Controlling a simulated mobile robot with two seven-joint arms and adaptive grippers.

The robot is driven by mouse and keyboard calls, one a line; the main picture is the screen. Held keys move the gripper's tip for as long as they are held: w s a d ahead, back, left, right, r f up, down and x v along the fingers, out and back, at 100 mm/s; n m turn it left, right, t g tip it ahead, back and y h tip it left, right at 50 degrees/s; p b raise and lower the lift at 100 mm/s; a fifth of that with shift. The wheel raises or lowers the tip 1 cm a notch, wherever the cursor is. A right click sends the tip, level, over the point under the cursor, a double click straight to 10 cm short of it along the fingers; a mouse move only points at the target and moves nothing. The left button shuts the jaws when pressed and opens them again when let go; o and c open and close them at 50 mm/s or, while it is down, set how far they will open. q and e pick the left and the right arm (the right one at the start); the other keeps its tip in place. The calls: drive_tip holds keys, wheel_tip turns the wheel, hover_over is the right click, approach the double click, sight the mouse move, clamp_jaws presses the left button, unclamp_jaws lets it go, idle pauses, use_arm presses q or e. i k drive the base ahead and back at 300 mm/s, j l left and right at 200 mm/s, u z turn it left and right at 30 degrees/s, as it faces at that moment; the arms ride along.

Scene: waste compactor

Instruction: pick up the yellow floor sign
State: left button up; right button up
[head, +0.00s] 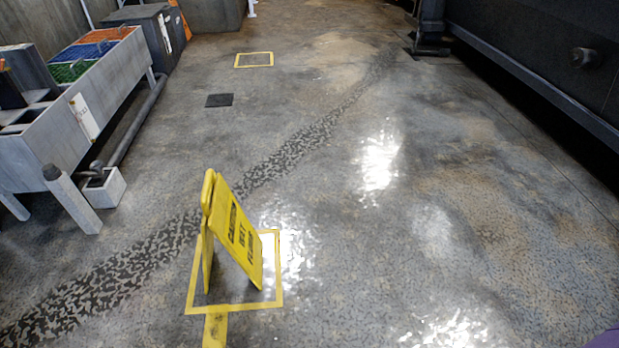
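The yellow floor sign (238,237) stands upright on the floor, opened as an A-frame, in the lower left middle of the head view. Its printed face, with dark caution lettering, is turned to the right. It stands within a yellow square outline (279,270) taped on the floor. Neither of my grippers is in view.
A grey workbench (75,120) with coloured bins stands at the left. A second yellow outline (254,59) and a dark floor plate (219,100) lie farther back. Dark machinery (560,50) lines the right. The middle floor is clear.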

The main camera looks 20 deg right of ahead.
sight(223, 218)
drive_tip(key=i+l+u, duration=0.1)
drive_tip(key=i+l, duration=0.15)
drive_tip(key=i+l+u, duration=0.1)
drive_tip(key=l, duration=0.3)
drive_tip(key=i+l+u, duration=0.15)
drive_tip(key=i+l, duration=0.15)
